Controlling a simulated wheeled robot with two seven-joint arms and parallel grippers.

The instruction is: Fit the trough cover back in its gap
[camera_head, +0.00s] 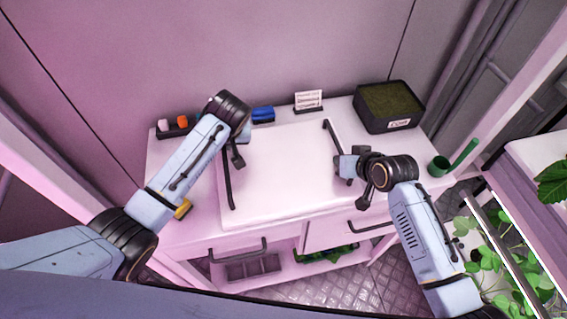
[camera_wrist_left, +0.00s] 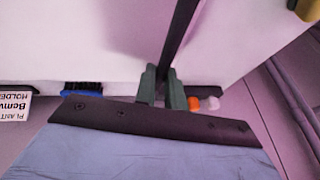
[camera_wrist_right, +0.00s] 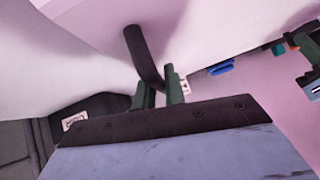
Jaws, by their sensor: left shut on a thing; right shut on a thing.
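The trough cover (camera_head: 282,170) is a wide pale panel with a black bar handle at each side, above the middle of the white bench. My left gripper (camera_head: 238,157) is shut on the left handle (camera_head: 229,190); the left wrist view shows the bar (camera_wrist_left: 180,35) between its fingers (camera_wrist_left: 165,90). My right gripper (camera_head: 342,166) is shut on the right handle (camera_head: 330,137); the right wrist view shows that bar (camera_wrist_right: 140,50) running down to its fingers (camera_wrist_right: 160,93). The gap is hidden under the cover. I cannot tell whether the cover is seated or held just above it.
Along the bench's back stand a small rack with white and orange items (camera_head: 172,127), a blue brush (camera_head: 263,114), a sign card (camera_head: 308,100) and a black coir tub (camera_head: 390,106). A green cup (camera_head: 438,166) stands at the right. Drawers are below; leafy plants (camera_head: 490,250) grow at right.

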